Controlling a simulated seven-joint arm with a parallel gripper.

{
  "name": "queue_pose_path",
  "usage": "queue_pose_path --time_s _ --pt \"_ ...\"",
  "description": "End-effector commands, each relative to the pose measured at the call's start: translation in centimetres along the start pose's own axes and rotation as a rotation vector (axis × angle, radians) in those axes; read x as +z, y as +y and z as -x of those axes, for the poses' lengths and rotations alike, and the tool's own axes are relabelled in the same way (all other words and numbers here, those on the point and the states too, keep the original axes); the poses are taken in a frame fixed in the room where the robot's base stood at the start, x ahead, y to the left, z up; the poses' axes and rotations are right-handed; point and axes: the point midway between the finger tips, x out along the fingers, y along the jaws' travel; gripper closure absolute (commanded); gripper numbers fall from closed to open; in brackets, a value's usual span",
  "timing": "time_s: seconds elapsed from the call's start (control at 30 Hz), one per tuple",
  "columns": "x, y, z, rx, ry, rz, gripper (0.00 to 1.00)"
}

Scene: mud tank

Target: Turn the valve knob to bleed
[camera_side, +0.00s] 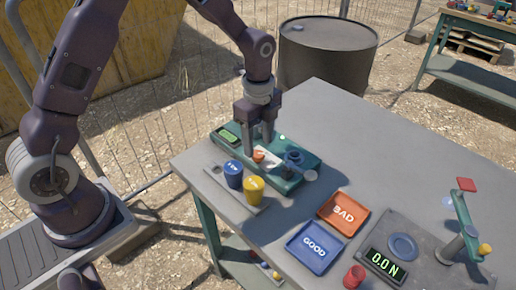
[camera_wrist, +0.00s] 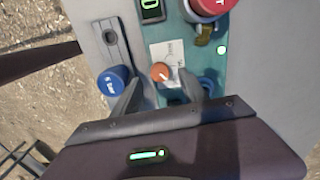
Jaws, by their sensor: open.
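An orange valve knob (camera_side: 258,156) sits on a white label plate (camera_side: 270,157) on the teal panel (camera_side: 310,164). In the wrist view the knob (camera_wrist: 161,72) shows a pale pointer mark; the print on the plate (camera_wrist: 166,49) is too small to read. My gripper (camera_side: 261,143) points down over the panel. In the wrist view my gripper (camera_wrist: 160,90) is open, with one finger to each side of the knob. I cannot tell whether either finger touches it.
Blue (camera_side: 233,174) and yellow (camera_side: 253,189) cylinders stand close by in a grey holder (camera_side: 214,173). A red part (camera_wrist: 212,5) and a lit display (camera_wrist: 152,10) are near the knob. BAD (camera_side: 330,218) and GOOD (camera_side: 303,259) trays lie nearer the front. The table's back right is clear.

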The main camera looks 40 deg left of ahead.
Motion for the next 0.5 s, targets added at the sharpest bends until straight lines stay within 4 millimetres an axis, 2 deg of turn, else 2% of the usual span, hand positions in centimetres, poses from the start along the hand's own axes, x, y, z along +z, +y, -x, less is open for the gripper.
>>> queue_pose_path --time_s 0.1,0.2,0.47,0.5 --pt "0.0 0.1 -1.9 0.002 0.000 0.001 0.49" --pt "0.0 0.1 -2.8 0.001 0.000 0.002 0.49" --pt "0.0 0.0 -3.1 -0.001 0.000 0.003 0.49" --pt "0.0 0.0 -3.0 -0.001 0.000 0.003 0.57"
